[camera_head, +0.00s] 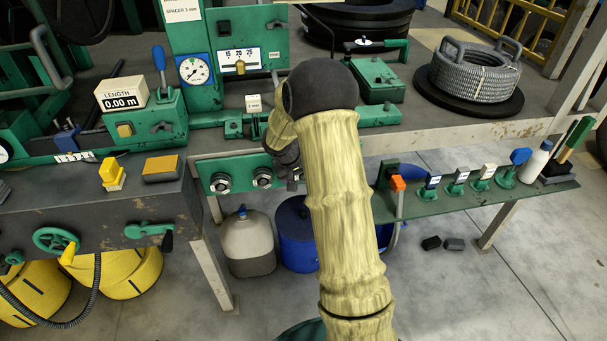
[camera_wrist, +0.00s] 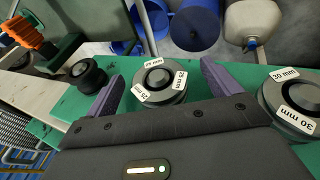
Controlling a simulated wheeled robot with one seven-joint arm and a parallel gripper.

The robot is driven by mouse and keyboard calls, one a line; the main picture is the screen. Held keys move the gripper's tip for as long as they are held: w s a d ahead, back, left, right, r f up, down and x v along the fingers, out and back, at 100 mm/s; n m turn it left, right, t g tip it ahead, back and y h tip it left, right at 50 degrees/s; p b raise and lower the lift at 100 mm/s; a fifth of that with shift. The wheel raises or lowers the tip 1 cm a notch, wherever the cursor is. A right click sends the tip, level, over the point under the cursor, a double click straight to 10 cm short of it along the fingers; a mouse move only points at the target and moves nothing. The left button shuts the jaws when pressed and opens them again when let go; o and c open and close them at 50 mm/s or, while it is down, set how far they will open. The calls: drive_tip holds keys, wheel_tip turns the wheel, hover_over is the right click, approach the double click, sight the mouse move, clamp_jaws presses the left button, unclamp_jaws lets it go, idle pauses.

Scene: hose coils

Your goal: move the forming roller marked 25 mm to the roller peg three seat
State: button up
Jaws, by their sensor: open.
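The roller marked 25 mm (camera_wrist: 160,78) is a grey metal disc with white labels, standing on a green ledge (camera_wrist: 115,68) in the wrist view. My gripper (camera_wrist: 162,76) is open, with one purple finger on each side of this roller and a visible gap on both sides. In the head view my arm hides most of the gripper and I cannot make out this roller. A larger roller marked 30 mm (camera_wrist: 288,98) stands to the right in the wrist view. A smaller dark grooved piece (camera_wrist: 86,75) stands to the left. I cannot tell which place is peg three.
Two silver rollers (camera_head: 220,183) (camera_head: 262,177) sit on the green front strip. A grey jug (camera_head: 249,242) and a blue drum (camera_head: 296,235) stand below. A green shelf (camera_head: 455,204) with several small items extends right. A hose coil (camera_head: 475,74) lies on the bench.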

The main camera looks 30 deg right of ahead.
drive_tip(key=shift+p+v, duration=0.8)
drive_tip(key=shift+v, duration=1.5)
drive_tip(key=b+v, duration=0.1)
drive_tip(key=v, duration=1.6)
drive_tip(key=shift+r, duration=0.25)
drive_tip(key=shift+f, duration=0.1)
drive_tip(key=s+a+f+n+y, duration=0.1)
drive_tip(key=s+a+f, duration=0.1)
drive_tip(key=s, duration=0.4)
drive_tip(key=s+a+f+y, duration=0.2)
drive_tip(key=s+a+f, duration=0.1)
drive_tip(key=s, duration=0.4)
drive_tip(key=s+a+f+n+y+p, duration=0.1)
drive_tip(key=s+a+f+y, duration=0.1)
drive_tip(key=s+f, duration=0.3)
drive_tip(key=shift+s+n, duration=0.3)
drive_tip(key=shift+s, duration=0.35)
drive_tip(key=shift+a, duration=0.15)
idle(1.1)
